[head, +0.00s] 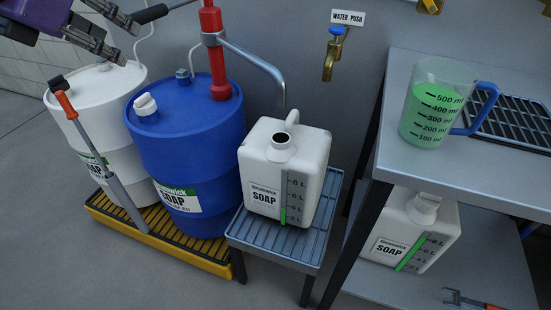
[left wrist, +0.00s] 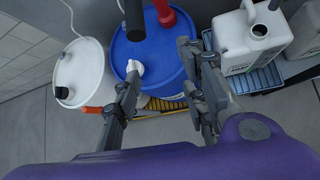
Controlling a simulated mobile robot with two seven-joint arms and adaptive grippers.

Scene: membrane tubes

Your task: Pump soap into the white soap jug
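The white soap jug (head: 262,165) stands upright and uncapped on a grey slatted stand (head: 275,238). Its green gauge strip shows a low level. The red pump (head: 213,50) rises from the blue soap drum (head: 185,135). Its grey spout (head: 250,62) bends down, ending just above the jug's opening. The pump's dark handle (head: 152,13) reaches left towards my left gripper (head: 128,42). That gripper is open and empty, its fingertips near the handle's end. The left wrist view shows the spread fingers (left wrist: 160,65), the handle end (left wrist: 135,20) and the jug (left wrist: 240,45). My right gripper is not in view.
A table (head: 440,165) at right bears a measuring jug (head: 430,112) of green liquid; a second soap jug (head: 405,235) sits below. A tap (head: 333,55) is on the wall.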

